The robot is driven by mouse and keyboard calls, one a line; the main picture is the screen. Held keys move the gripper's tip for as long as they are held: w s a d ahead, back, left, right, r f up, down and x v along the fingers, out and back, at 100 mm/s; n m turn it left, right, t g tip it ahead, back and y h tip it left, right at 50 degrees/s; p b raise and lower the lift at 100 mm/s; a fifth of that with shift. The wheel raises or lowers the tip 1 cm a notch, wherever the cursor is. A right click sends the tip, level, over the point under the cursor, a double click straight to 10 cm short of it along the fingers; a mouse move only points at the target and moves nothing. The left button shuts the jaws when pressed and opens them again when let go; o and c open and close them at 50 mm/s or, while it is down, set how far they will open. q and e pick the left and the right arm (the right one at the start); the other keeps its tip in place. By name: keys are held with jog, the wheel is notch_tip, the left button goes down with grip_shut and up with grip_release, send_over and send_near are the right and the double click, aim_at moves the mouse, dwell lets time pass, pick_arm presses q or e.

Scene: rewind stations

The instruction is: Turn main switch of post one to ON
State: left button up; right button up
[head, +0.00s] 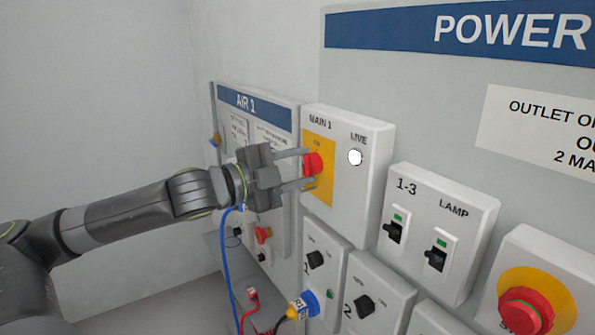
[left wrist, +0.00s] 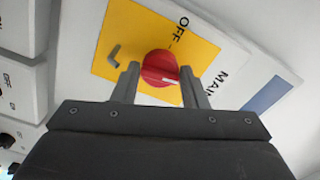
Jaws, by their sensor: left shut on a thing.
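The main switch is a red rotary knob (head: 313,163) on a yellow plate (head: 325,189), on the white box marked MAIN 1 (head: 344,192). My left gripper (head: 307,169) is shut on the knob, one finger on either side. The left wrist view also shows the red knob (left wrist: 157,65) between the fingers, with a white mark on its lower right part. The word OFF (left wrist: 182,27) stands to the upper right of the knob there. The ON label is not readable. The round LIVE lamp (head: 355,157) looks white. My right gripper is not in view.
The AIR 1 panel (head: 246,104) is behind my left gripper. A 1-3 and LAMP switch box (head: 447,270) and a red emergency button (head: 526,309) are to the right. Smaller switches and blue, red and black leads (head: 226,275) are below.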

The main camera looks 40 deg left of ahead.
pick_arm(q)
jog(key=shift+m, duration=0.8)
jog(key=o, duration=0.9)
jog(key=shift+s, duration=0.1)
